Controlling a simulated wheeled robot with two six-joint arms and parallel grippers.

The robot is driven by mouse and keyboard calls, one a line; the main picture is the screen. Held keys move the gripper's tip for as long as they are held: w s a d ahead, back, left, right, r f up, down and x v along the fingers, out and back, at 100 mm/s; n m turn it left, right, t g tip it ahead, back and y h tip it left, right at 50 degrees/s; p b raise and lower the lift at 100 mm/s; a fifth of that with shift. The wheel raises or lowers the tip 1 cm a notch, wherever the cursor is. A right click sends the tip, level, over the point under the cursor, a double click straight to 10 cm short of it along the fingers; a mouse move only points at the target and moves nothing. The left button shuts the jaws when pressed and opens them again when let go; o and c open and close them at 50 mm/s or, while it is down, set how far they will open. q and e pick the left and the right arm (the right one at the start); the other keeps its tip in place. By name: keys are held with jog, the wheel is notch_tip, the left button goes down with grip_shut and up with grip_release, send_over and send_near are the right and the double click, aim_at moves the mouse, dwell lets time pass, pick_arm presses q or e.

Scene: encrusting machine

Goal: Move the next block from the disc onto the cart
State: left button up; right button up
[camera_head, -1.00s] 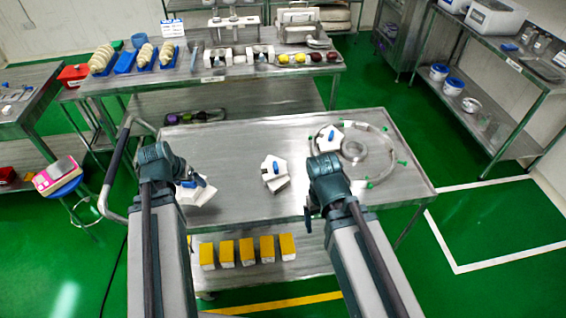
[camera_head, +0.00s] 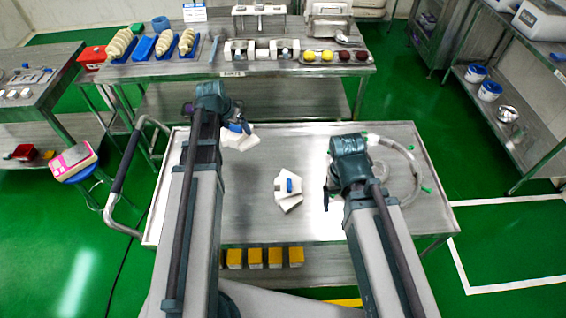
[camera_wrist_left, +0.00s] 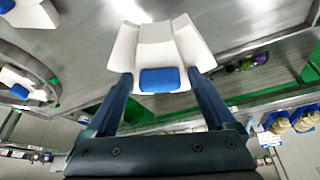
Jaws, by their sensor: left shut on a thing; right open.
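My left gripper (camera_head: 236,116) is shut on a white angular block (camera_head: 243,141) with a blue knob, at the far left part of the steel cart (camera_head: 245,205). In the left wrist view the fingers (camera_wrist_left: 160,76) sit either side of the blue knob of this block (camera_wrist_left: 155,48). I cannot tell whether it touches the cart top. A second white block (camera_head: 289,202) lies at the cart's middle. The ring-shaped disc (camera_head: 414,163) is at the right, partly behind my right arm; a white block (camera_wrist_left: 20,80) on it shows in the left wrist view. My right gripper (camera_head: 328,194) is open, left of the disc.
A back table (camera_head: 270,74) with trays, rollers and coloured balls stands beyond the cart. Several yellow-topped boxes (camera_head: 255,258) sit on the cart's lower shelf. The cart's handle (camera_head: 118,175) is at the left. The cart top around the middle block is clear.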

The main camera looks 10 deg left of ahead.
aim_at(232, 138)
pick_arm(q)
jog(key=shift+f+b, duration=5.15)
pick_arm(e)
jog(key=shift+f, duration=5.15)
pick_arm(q)
jog(key=shift+r, duration=0.15)
pick_arm(e)
jog(key=shift+r, duration=0.15)
pick_arm(q)
jog(key=o, duration=1.4)
jog(key=shift+o, duration=0.2)
jog(key=p+v, duration=1.1)
jog(key=v, duration=0.1)
jog(key=shift+r, duration=0.1)
pick_arm(e)
notch_tip(232, 138, up, 11)
